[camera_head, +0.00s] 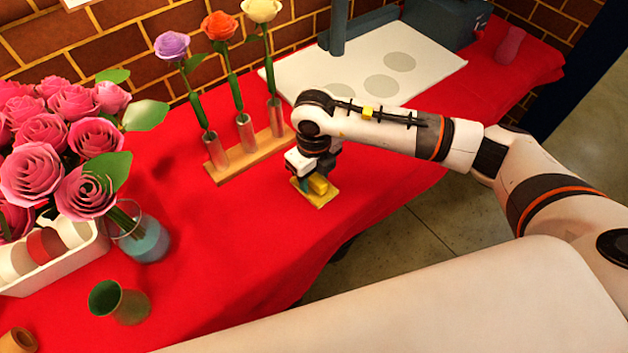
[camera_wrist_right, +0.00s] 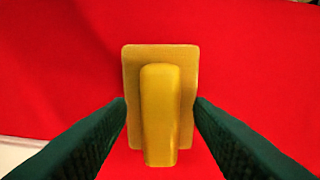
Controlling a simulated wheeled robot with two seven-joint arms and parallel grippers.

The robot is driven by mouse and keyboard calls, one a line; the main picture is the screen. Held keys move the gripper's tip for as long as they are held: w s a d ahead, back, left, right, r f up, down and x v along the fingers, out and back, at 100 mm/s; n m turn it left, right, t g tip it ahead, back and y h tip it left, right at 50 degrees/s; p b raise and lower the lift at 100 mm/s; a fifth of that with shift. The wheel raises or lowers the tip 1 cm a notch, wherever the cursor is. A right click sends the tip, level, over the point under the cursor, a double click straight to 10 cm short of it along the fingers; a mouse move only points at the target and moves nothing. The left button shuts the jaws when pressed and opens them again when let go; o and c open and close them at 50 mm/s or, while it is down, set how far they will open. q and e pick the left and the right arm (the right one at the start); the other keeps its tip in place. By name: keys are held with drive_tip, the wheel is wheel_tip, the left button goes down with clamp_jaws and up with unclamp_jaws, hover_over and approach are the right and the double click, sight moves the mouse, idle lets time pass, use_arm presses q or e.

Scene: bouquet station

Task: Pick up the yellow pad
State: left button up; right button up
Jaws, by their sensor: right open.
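The yellow pad (camera_head: 325,200) lies on the red tablecloth in front of the wooden flower rack. In the right wrist view it shows as a flat yellow plate with a raised yellow handle (camera_wrist_right: 160,115) on top. My right gripper (camera_wrist_right: 160,130) is open, with its dark green fingers on either side of the handle and a gap on both sides. In the head view my right gripper (camera_head: 312,178) points down over the pad and hides part of it. My left gripper is not in view.
A wooden rack (camera_head: 250,158) with three roses in tubes stands just behind the pad. A white board (camera_head: 350,80) with grey circles lies farther back. The cloth between is clear.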

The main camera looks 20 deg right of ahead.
sight(314, 176)
drive_tip(key=shift+f, duration=0.25)
clamp_jaws()
drive_tip(key=shift+r, duration=0.15)
wheel_tip(314, 176, up, 10)
drive_tip(key=shift+f+b, duration=0.1)
drive_tip(key=shift+b, duration=0.25)
